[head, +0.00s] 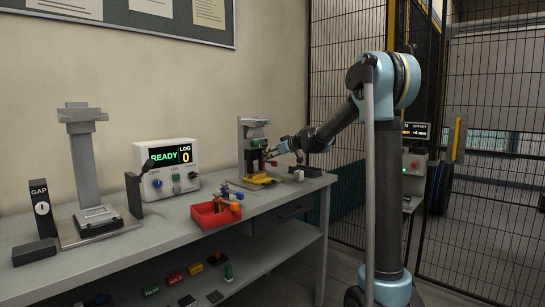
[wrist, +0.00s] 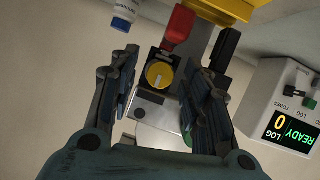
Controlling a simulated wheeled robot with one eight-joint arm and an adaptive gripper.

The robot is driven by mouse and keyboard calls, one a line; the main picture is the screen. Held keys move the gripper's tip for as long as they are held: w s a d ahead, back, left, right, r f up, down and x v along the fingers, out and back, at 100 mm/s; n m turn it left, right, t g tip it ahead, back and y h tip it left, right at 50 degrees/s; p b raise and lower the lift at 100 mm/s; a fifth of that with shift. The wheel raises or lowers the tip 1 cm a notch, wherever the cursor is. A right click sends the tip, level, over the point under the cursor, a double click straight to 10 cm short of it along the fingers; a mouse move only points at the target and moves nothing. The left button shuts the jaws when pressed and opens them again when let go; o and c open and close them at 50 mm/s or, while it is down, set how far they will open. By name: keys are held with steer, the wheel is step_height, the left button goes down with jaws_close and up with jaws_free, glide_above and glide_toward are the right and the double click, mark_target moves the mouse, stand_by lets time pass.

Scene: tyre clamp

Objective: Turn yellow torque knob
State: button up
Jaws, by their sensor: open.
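The yellow torque knob (wrist: 159,75) shows in the wrist view as a round yellow dial with a pale pointer line, set on a dark block. My gripper (wrist: 163,82) is open, with one finger to each side of the knob. Clear gaps show between the fingers and the knob in this view; I cannot tell the depth between them. In the head view my gripper (head: 273,158) is at the front of the grey clamp stand (head: 247,135) at the bench's right end. The knob cannot be made out there.
A red part (wrist: 179,27) and a yellow part (wrist: 228,8) are close to the knob. The READY display box (head: 168,168) stands left of the clamp. A red tray (head: 213,215) holding small parts sits on the bench (head: 160,240). A mesh fence (head: 345,60) stands behind.

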steer(key=shift+w+a, duration=0.1)
jaws_close()
stand_by(0.4)
steer(key=shift+w+m+g+y, duration=0.15)
steer(key=shift+m+g+y, duration=0.35)
steer(key=shift+m, duration=0.5)
steer(key=shift+w+d+m+g+y, duration=0.1)
steer(key=shift+d+m+g+y, duration=0.15)
steer(key=shift+m+g, duration=0.55)
steer(key=shift+m, duration=0.3)
